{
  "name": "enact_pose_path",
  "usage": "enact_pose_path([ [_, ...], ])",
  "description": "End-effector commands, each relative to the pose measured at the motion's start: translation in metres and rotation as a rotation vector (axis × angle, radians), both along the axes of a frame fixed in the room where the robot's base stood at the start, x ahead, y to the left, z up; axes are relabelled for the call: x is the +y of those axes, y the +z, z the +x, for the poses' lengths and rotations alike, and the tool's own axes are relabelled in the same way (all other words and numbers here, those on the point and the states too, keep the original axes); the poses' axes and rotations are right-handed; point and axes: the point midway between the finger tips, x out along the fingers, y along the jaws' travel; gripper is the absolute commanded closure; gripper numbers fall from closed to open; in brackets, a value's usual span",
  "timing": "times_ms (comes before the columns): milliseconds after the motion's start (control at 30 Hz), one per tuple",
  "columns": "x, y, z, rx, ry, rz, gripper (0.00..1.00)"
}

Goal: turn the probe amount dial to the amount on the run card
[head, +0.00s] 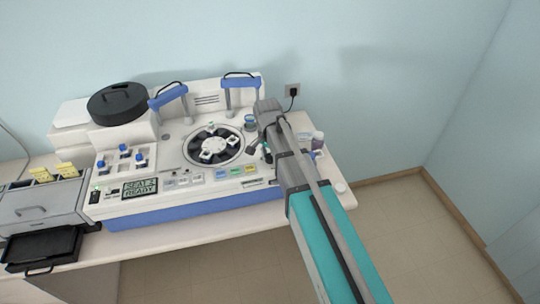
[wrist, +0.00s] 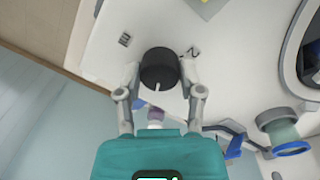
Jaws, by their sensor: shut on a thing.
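The probe amount dial (wrist: 159,66) is a round black knob with a short white pointer line, on a white panel in the wrist view. The line lies on the side towards my wrist. My gripper (wrist: 159,75) has one finger on each side of the knob and is shut on it. Small dark marks sit on the panel to the left and right of the knob; I cannot read them surely. In the head view my gripper (head: 267,147) is at the right end of the machine (head: 190,205), and my arm hides the dial. I cannot make out a run card.
The machine's display (head: 140,187) shows READY on its lower line. A round dark carousel (head: 235,145) lies left of my gripper. Blue-topped arms (head: 240,81) stand behind it. A bottle (head: 317,140) stands close right of my arm. The floor at right is clear.

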Motion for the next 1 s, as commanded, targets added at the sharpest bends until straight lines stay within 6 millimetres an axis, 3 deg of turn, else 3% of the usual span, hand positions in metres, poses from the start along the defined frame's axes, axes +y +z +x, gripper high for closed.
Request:
enact_pose_path([
  [33, 0.0002, -0.0001, 0.0001, 0.0, -0.001, 0.0, 0.45],
  [200, 0.0002, 0.0, 0.0001, 0.0, 0.0, 0.0, 0.16],
  [700, 0.0002, 0.0, 0.0, 0.0, 0.01, 0.0, 0.16],
  [1000, 0.0003, 0.0, -0.0003, 0.0, 0.106, 0.0, 0.16],
])
